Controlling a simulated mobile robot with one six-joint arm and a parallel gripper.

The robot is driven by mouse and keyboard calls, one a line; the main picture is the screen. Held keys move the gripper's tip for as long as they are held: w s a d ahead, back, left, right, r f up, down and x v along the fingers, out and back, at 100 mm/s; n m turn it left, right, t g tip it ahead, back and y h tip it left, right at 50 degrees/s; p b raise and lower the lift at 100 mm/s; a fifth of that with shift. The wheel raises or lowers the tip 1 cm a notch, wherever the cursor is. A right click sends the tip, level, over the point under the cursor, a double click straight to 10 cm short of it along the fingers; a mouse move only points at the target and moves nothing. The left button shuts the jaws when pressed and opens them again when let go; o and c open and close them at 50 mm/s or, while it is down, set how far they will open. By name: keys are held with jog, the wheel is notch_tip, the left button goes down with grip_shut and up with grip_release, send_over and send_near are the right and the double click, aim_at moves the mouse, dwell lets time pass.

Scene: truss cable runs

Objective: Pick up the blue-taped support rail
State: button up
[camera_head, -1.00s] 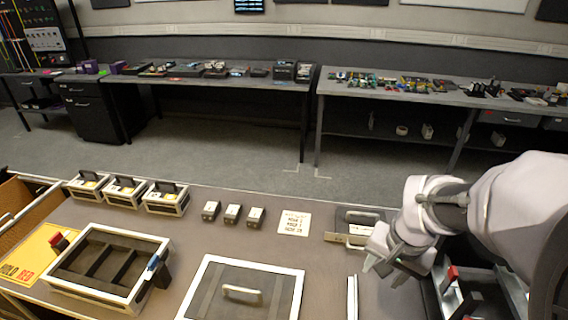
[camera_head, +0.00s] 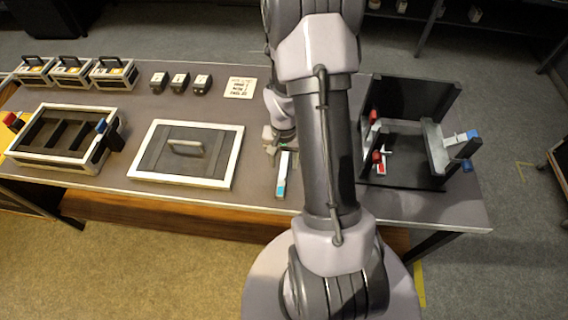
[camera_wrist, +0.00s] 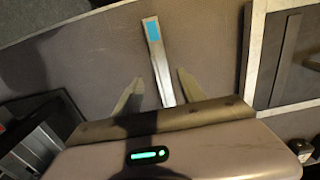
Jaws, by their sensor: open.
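The support rail is a narrow silvery bar (camera_wrist: 160,66) with a blue tape patch (camera_wrist: 152,30) near its far end in the wrist view. In the head view the rail (camera_head: 289,163) lies on the table near the front edge, blue tape toward that edge. My gripper (camera_wrist: 158,86) is open, its two fingers apart on either side of the rail's line. The rail's near end runs out of sight behind the gripper body. In the head view my gripper (camera_head: 270,143) is at the rail's far end, partly hidden by my arm. I cannot tell its height above the rail.
A white-framed lidded panel with a handle (camera_head: 186,154) lies left of the rail. A divided tray (camera_head: 64,138) is farther left. A dark fixture with red and blue parts (camera_head: 408,140) stands right of my arm. Bare table surrounds the rail.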

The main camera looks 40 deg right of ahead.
aim_at(282, 173)
jog(key=f+b, duration=0.1)
jog(key=f, duration=0.2)
jog(key=f+b, duration=0.1)
jog(key=f, duration=0.1)
jog(key=shift+a+f+b, duration=0.35)
jog(key=shift+a, duration=0.05)
jog(key=shift+s+r, duration=0.1)
jog(key=shift+r, duration=0.05)
jog(key=shift+c, duration=0.9)
grip_shut()
